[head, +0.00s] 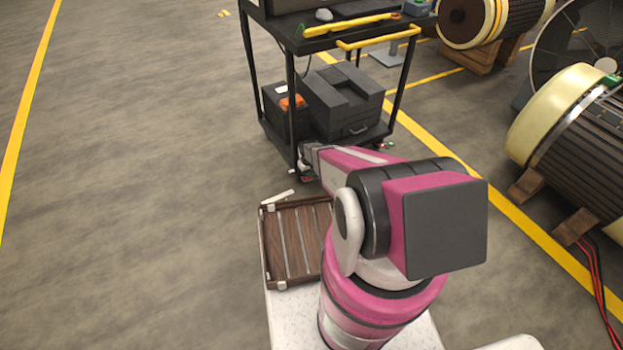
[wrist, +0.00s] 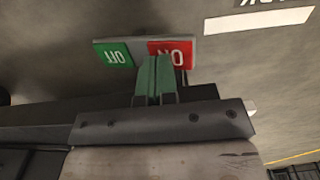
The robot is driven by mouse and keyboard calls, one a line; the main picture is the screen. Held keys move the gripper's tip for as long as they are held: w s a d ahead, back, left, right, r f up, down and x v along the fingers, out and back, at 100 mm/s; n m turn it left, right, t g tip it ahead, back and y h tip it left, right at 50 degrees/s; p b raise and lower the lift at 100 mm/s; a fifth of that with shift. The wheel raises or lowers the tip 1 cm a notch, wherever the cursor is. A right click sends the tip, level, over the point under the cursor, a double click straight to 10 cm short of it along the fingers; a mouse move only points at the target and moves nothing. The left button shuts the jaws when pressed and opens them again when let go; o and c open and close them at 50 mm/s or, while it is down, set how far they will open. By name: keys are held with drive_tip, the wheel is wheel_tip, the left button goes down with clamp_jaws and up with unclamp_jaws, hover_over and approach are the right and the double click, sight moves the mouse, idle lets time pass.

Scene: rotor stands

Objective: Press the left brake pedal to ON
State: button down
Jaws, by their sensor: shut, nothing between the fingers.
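The left brake pedal (wrist: 118,53) shows in the wrist view as a small plate with a green OFF half on the left and a red ON half on the right, its lettering upside down. My gripper (wrist: 156,62) is shut and empty. Its fingertips overlap the lower edge of the plate near the middle, toward the red half; I cannot tell whether they touch it. In the head view my gripper (head: 306,164) is low beside the near left leg of the black cart (head: 291,100). There, only a bit of the pedal shows beneath it.
Dark cases (head: 345,100) stand on the cart's lower shelf. Another small red and green pedal (head: 386,146) is at the cart's near right corner. A slatted wooden tray (head: 291,240) is on my base. Rotors on wooden blocks stand to the right. The floor at left is clear.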

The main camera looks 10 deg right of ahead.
drive_tip(key=shift+f, duration=0.7)
idle(0.6)
drive_tip(key=shift+r, duration=0.1)
drive_tip(key=shift+r, duration=3.45)
drive_tip(key=shift+s+r, duration=0.15)
drive_tip(key=shift+r, duration=0.15)
drive_tip(key=s+r+m, duration=0.1)
drive_tip(key=s+r, duration=0.6)
drive_tip(key=r, duration=0.5)
drive_tip(key=s+r+m, duration=0.1)
drive_tip(key=s+r, duration=0.6)
drive_tip(key=r, duration=0.5)
drive_tip(key=s+r+m, duration=0.1)
drive_tip(key=s+r, duration=0.6)
drive_tip(key=r, duration=0.5)
drive_tip(key=shift+m, duration=0.3)
